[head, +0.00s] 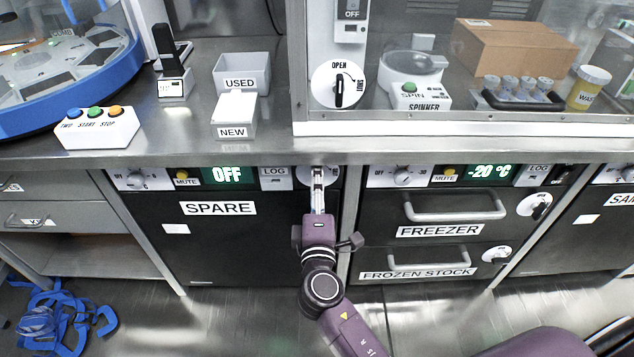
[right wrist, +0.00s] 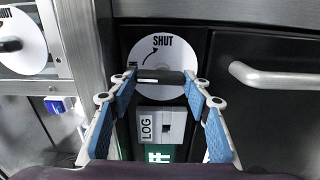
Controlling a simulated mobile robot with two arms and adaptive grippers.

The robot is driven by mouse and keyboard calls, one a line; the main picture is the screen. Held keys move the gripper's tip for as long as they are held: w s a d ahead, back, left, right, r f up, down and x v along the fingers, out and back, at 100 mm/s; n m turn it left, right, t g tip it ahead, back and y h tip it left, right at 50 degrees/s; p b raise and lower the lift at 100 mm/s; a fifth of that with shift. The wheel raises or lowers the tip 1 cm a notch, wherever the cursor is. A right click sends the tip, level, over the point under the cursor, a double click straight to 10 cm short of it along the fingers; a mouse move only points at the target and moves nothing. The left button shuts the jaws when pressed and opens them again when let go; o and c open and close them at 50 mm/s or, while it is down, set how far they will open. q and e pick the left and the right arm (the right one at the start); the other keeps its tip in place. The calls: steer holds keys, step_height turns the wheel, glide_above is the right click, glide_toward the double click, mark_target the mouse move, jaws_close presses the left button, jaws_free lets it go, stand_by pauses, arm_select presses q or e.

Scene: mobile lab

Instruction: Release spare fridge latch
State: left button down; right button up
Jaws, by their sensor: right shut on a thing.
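The spare fridge (head: 235,250) is a closed black door under the counter, labelled SPARE, with its display reading OFF. Its latch is a white dial (head: 303,174) at the panel's right end, mostly behind my gripper. In the right wrist view the dial (right wrist: 158,50) shows the word SHUT and a curved arrow; another word is mostly hidden by a finger. The dark latch handle (right wrist: 160,76) lies across the picture between my fingertips. My right gripper (head: 317,172) is shut on this handle, with blue pads (right wrist: 160,82) on either side. My left gripper is not in view.
The freezer (head: 430,270) stands to the right, with protruding handles and its own dial. The counter edge (head: 220,155) overhangs above the gripper. Blue straps (head: 55,320) lie on the floor at the left. The floor before the spare fridge is mostly clear.

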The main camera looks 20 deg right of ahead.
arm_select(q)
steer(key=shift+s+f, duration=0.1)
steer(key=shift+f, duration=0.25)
arm_select(e)
steer(key=shift+n, duration=0.3)
steer(key=o, duration=1.2)
steer(key=shift+c, duration=0.2)
steer(key=v, duration=1.2)
